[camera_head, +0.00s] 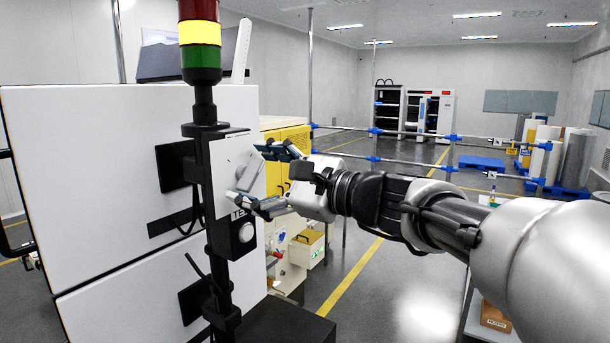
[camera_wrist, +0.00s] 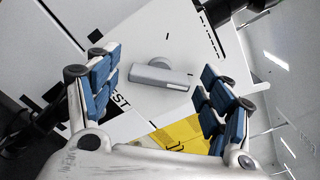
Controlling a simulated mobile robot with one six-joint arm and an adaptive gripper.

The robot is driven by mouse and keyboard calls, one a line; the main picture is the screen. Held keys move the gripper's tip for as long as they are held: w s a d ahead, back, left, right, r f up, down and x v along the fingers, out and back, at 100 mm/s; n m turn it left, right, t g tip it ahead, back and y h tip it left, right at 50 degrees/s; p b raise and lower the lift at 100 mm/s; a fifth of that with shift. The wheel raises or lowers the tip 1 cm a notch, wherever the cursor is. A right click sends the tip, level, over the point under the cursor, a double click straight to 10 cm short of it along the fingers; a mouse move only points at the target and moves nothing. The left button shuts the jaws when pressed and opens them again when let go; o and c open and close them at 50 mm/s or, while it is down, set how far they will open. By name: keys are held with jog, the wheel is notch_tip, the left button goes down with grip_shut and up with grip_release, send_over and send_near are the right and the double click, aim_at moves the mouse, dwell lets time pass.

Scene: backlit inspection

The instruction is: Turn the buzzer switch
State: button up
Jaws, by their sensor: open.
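The buzzer switch is a grey lever handle (camera_head: 249,174) on a light grey panel (camera_head: 229,151) of the black upright post. In the wrist view the switch (camera_wrist: 161,75) lies ahead between the fingers, on the panel's face. My gripper (camera_head: 252,171) comes from the right, with one blue-padded finger above the switch and one below it. In the wrist view my gripper (camera_wrist: 160,62) is open, with visible gaps between both fingers and the lever. The fingers do not appear to touch it. Part of the switch's mount is hidden behind the handle.
A red, yellow and green signal tower (camera_head: 200,35) tops the post. A large white cabinet (camera_head: 90,180) stands left behind the post, and a yellow cabinet (camera_head: 288,135) behind the gripper. Floor to the right is fairly open.

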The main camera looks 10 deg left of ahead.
jog(key=shift+d, duration=0.1)
jog(key=v, duration=1.2)
jog(key=s+d+f+n+g+h+b, duration=0.15)
jog(key=s+f+n+h+b, duration=0.35)
jog(key=f, duration=0.7)
jog(key=s+d+f+n+g+h+b, duration=0.15)
jog(key=s+f+b, duration=0.4)
jog(key=f, duration=0.75)
jog(key=s+d+f+n+h+b, duration=0.3)
jog(key=d+f, duration=0.5)
jog(key=f, duration=0.3)
jog(key=s+d+f+n+h+b, duration=0.4)
jog(key=s+d+f+h, duration=0.3)
jog(key=f, duration=0.5)
jog(key=s+d, duration=0.2)
jog(key=shift+s+t+b, duration=0.35)
jog(key=shift+t, duration=0.05)
